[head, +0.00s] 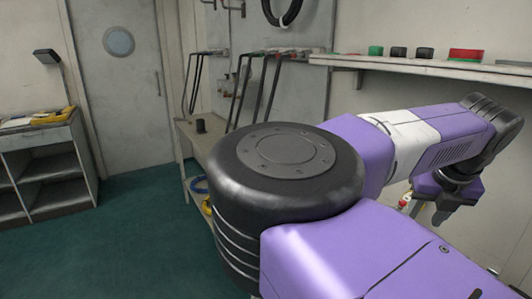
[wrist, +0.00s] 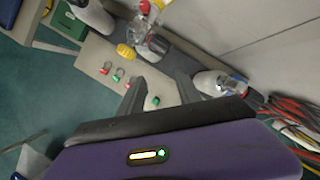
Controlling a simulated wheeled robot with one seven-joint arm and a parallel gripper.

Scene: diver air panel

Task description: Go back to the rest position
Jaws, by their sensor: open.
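My gripper (wrist: 159,84) is open in the wrist view, its two dark fingers apart with nothing held between them. Beyond and below the fingers is a light bench top (wrist: 97,58). On it, a small green item (wrist: 155,101) shows in the gap between the fingers. In the head view my arm reaches out to the right, and the wrist end hangs at the right below the shelf, where the gripper is small and partly hidden by my arm.
A wall shelf (head: 430,67) holds green, black and red items behind my arm. In the wrist view, a yellow knob (wrist: 126,51), a clear-and-metal fitting (wrist: 217,83) and red and white hoses (wrist: 290,118) lie near the fingers. Green floor (head: 135,240) is clear at left.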

